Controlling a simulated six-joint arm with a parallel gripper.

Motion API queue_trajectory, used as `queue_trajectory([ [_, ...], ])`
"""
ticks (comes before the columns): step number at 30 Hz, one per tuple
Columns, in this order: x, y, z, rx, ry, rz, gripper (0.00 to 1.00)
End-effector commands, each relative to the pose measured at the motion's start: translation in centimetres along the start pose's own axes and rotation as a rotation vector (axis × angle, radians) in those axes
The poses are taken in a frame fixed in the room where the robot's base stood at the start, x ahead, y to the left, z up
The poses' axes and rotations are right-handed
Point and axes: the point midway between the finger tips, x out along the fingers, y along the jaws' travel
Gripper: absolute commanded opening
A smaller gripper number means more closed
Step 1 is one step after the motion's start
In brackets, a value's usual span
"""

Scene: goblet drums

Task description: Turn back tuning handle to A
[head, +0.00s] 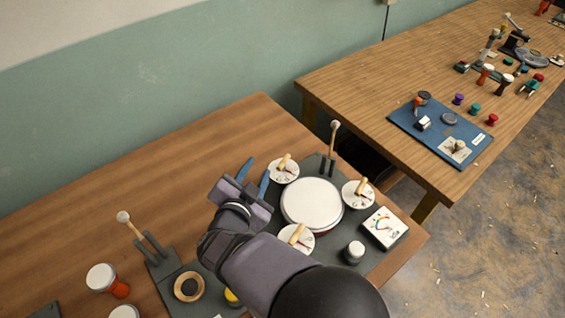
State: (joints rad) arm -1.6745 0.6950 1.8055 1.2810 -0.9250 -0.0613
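A round drum (312,204) with a white head sits on a dark grey base. Around it are three white dials, each with a wooden tuning handle: one at the back left (284,162), one at the right (362,185), and one at the front (297,234). The dial letters are too small to read, so I cannot tell which handle is off A. My gripper (258,168) has two blue fingers held apart with nothing visible between them. In the picture it is just left of the back-left dial, apart from its handle. My arm covers part of the base's front left.
A mallet (333,138) stands upright behind the drum. A white gauge box (385,228) and white-topped knob (354,252) are at the right. At the left are another mallet (123,217) and small drum (103,279). The table's back left (180,160) is clear.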

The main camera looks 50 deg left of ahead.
Motion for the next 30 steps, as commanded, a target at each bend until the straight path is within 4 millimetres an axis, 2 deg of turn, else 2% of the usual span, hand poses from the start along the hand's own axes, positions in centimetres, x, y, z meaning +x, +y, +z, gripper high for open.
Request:
queue_trajectory([
  [3, -0.1, 2.7, -0.9, -0.016, 0.035, 0.114, 0.30],
  [5, -0.3, 3.6, -1.4, -0.055, 0.050, 0.152, 0.30],
  [10, -0.3, 3.7, -2.0, -0.163, 0.063, 0.159, 0.30],
  [17, -0.1, 3.7, -2.0, -0.182, 0.061, 0.158, 0.30],
  [23, 1.6, 4.0, -2.1, -0.180, 0.061, 0.160, 0.30],
  [30, 4.7, 4.5, -2.4, -0.180, 0.061, 0.159, 0.30],
])
